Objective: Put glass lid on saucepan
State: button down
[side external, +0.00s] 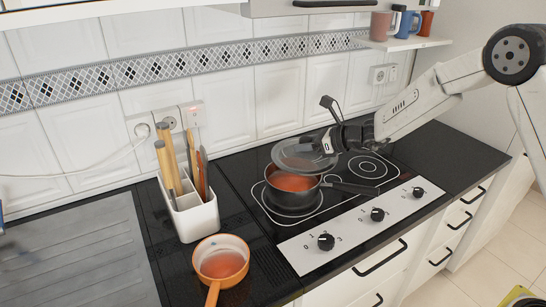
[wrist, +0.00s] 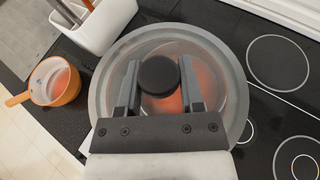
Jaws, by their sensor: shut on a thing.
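The glass lid (side external: 297,157) is a clear disc with a grey rim. It hangs tilted over the back of the dark saucepan (side external: 281,200), and the red contents show below its near edge. A gap shows at the front; whether the far rim touches is hidden. My gripper (side external: 329,142) is shut on the lid's black knob. In the wrist view my gripper (wrist: 159,78) has a finger on each side of the knob, and the lid (wrist: 104,70) covers most of the saucepan, with red showing through the glass.
An orange pan (side external: 221,262) stands at the front left of the black hob (side external: 340,205). A white utensil holder (side external: 195,218) with several utensils stands left of the saucepan. The tiled wall (side external: 225,100) is close behind. The right burner (side external: 367,167) is empty.

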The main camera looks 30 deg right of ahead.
aim_at(294, 153)
jog(key=shift+w+a+f, duration=0.1)
jog(key=shift+w+f, duration=0.9)
jog(key=shift+f, duration=0.2)
jog(key=shift+w+f, duration=0.95)
jog(key=shift+f, duration=0.2)
jog(key=shift+f, duration=0.1)
jog(key=shift+w+f, duration=0.3)
jog(key=shift+f, duration=1.45)
jog(key=shift+f, duration=0.1)
jog(key=shift+c, duration=1.2)
grip_release()
jog(key=shift+f, duration=0.1)
jog(key=shift+r, duration=0.2)
jog(key=shift+v, duration=6)
